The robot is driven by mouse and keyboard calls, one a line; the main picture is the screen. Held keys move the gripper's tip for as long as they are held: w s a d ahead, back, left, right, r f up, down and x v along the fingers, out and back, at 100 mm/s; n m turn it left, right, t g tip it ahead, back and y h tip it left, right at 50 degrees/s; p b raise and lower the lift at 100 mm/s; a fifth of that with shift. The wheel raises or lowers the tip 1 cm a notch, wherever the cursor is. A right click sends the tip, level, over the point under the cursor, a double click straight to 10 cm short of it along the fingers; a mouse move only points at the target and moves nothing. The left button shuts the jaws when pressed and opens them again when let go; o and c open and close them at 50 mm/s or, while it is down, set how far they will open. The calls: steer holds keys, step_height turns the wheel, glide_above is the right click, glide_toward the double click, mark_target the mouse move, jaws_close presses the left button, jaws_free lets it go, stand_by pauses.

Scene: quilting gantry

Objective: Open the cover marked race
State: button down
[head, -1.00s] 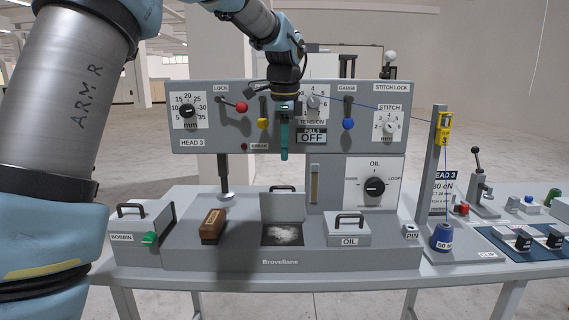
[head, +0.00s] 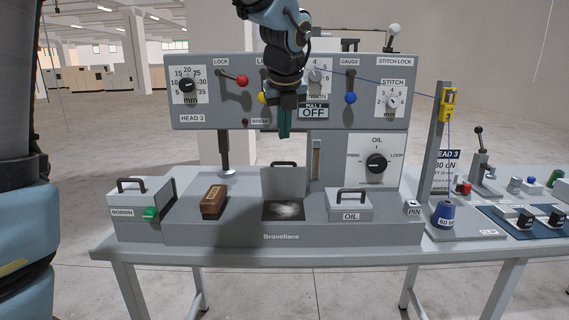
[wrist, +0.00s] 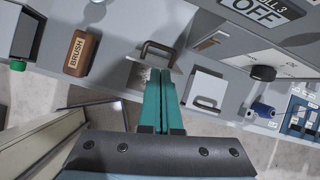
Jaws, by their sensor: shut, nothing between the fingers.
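No cover with a readable "race" mark shows. A grey cover (head: 284,183) with a dark handle stands upright, open, at the back of a square opening (head: 284,210) in the machine bed. White fluff lies in the opening. The handle (wrist: 158,48) also shows in the wrist view, just beyond the fingertips. My gripper (head: 284,136), with teal fingers, is shut and empty. It hangs above the upright cover, in front of the upper panel, apart from the cover in the head view. In the wrist view the fingers (wrist: 165,78) hide part of the opening.
A brush (head: 214,201) lies left of the opening, and a closed OIL cover (head: 350,206) sits to its right. A BOBBIN box (head: 140,209) stands at the far left. The upper panel (head: 222,128) carries levers and dials. A thread post (head: 438,150) stands at right.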

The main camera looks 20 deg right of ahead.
mark_target(284, 173)
steer(key=w+f+m, duration=0.1)
steer(key=f, duration=0.2)
steer(key=w+d+f+m, duration=0.1)
steer(key=f, duration=0.2)
steer(key=w+d+f, duration=0.1)
steer(key=f, duration=0.2)
steer(key=shift+w+m+h+p, duration=0.3)
steer(key=shift+w+m+p, duration=0.05)
steer(key=shift+w+m, duration=0.05)
steer(key=shift+r, duration=0.1)
steer(key=p, duration=0.1)
steer(key=w+p, duration=0.1)
steer(key=p, duration=0.1)
steer(key=shift+w+d+r, duration=0.25)
steer(key=shift+r, duration=0.15)
steer(key=shift+w+d+f+p, duration=0.1)
steer(key=shift+w+d+p, duration=0.15)
steer(key=shift+w+p, duration=0.25)
steer(key=shift+w+d+f, duration=0.1)
